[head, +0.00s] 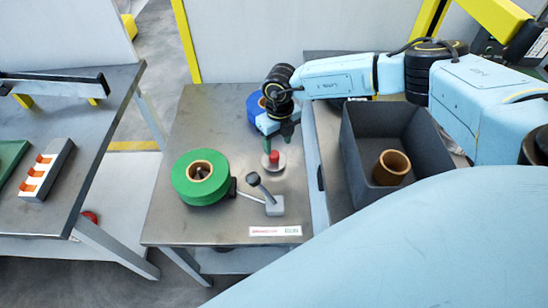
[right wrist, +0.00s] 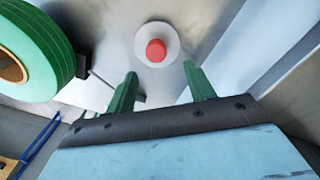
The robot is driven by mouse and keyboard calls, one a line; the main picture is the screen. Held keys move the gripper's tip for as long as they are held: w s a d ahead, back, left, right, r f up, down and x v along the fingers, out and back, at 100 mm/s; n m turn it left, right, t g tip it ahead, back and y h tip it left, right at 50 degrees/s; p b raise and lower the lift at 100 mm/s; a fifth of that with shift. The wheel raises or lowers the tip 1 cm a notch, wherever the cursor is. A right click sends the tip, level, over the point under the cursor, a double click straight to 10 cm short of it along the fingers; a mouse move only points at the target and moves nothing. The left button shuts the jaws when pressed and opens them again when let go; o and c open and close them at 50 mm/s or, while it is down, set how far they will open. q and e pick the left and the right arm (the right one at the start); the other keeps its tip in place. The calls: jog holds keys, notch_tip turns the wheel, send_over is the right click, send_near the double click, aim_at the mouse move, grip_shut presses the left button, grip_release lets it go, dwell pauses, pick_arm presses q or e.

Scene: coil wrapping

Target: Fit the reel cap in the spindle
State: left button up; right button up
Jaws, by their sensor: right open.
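The reel cap (head: 273,160) is a pale disc with a red knob, lying on the metal table; it also shows in the right wrist view (right wrist: 156,50). The green reel (head: 188,190) lies flat to its left, and the dark spindle (head: 200,172) shows inside its brown core. In the right wrist view, part of the green reel (right wrist: 38,50) shows at upper left. My right gripper (head: 281,144) is open and empty, pointing down close to the cap. Its two green fingers (right wrist: 160,72) are apart and not touching the cap. My left gripper is not in view.
A blue reel (head: 254,108) lies behind my right gripper. A grey bin (head: 352,165) at right holds a brown core (head: 391,168). A label strip (head: 275,231) lies in front.

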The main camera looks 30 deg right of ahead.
aim_at(274, 154)
jog(key=f, duration=0.3)
jog(key=w+f, duration=0.1)
jog(key=shift+a+f+b, duration=0.25)
jog(key=shift+a+b, duration=0.05)
jog(key=shift+f, duration=0.3)
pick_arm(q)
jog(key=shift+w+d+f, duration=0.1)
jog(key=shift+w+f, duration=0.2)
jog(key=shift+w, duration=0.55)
pick_arm(e)
jog(key=c, duration=1.2)
